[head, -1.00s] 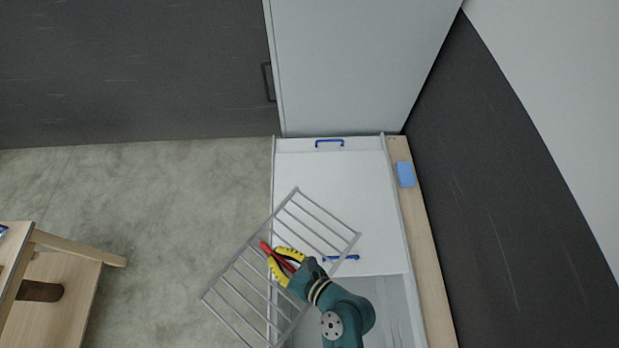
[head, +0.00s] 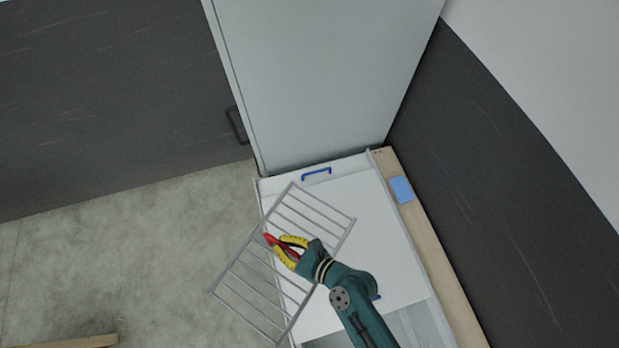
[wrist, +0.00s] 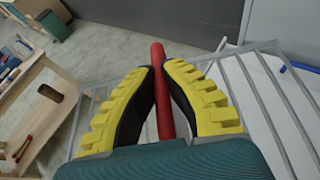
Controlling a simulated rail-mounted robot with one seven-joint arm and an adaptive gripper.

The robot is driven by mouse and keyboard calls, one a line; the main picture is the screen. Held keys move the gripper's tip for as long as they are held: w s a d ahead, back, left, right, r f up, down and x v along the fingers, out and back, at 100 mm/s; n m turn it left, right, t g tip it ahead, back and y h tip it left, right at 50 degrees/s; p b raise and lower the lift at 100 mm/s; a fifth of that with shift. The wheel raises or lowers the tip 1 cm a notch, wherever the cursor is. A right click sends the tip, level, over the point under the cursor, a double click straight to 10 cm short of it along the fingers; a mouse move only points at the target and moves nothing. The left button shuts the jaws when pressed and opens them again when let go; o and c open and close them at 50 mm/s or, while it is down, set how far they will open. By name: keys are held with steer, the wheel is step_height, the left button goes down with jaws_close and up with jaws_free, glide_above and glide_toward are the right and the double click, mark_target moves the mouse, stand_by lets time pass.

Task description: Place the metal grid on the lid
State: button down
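The metal grid (head: 322,199) is a silver rectangular frame with parallel bars and a red handle (head: 270,239). My gripper (head: 283,242), with yellow and black fingers, is shut on the red handle; the wrist view shows the handle (wrist: 162,85) between the fingers. The grid is held slantwise, its upper right part over the lid in the head view and its lower left part over the floor. The white lid (head: 375,225) lies flat on the long box. One blue lid handle (head: 316,173) is at the far end; the near one is mostly hidden by my arm.
A tall grey cabinet (head: 320,80) stands just behind the lid. A blue block (head: 401,189) lies on the wooden ledge (head: 425,230) along the right side. Dark walls close off the back and right. In the wrist view, wooden furniture (wrist: 35,90) stands at the left.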

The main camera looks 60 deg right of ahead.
steer(key=s+d+f+m+h, duration=0.1)
steer(key=s+d, duration=0.1)
steer(key=d, duration=0.1)
steer(key=s+d+m+h, duration=0.2)
steer(key=d, duration=0.1)
steer(key=s+d+f+m+g+h, duration=0.1)
steer(key=s+d+h, duration=0.1)
steer(key=s+d, duration=0.1)
steer(key=shift+f+m, duration=0.3)
steer(key=shift+f, duration=0.05)
steer(key=s+d+f+m+g+h, duration=0.25)
steer(key=s+d+h, duration=0.2)
steer(key=s, duration=0.25)
step_height(320, 180, down, 9)
steer(key=b, duration=0.6)
steer(key=shift+m+b, duration=0.3)
steer(key=shift+m, duration=0.05)
steer(key=shift+d+y, duration=0.1)
steer(key=shift+y, duration=0.15)
steer(key=shift+f, duration=0.15)
steer(key=c, duration=1.6)
jaws_free()
steer(key=shift+f, duration=0.15)
steer(key=o, duration=0.4)
steer(key=shift+c, duration=0.2)
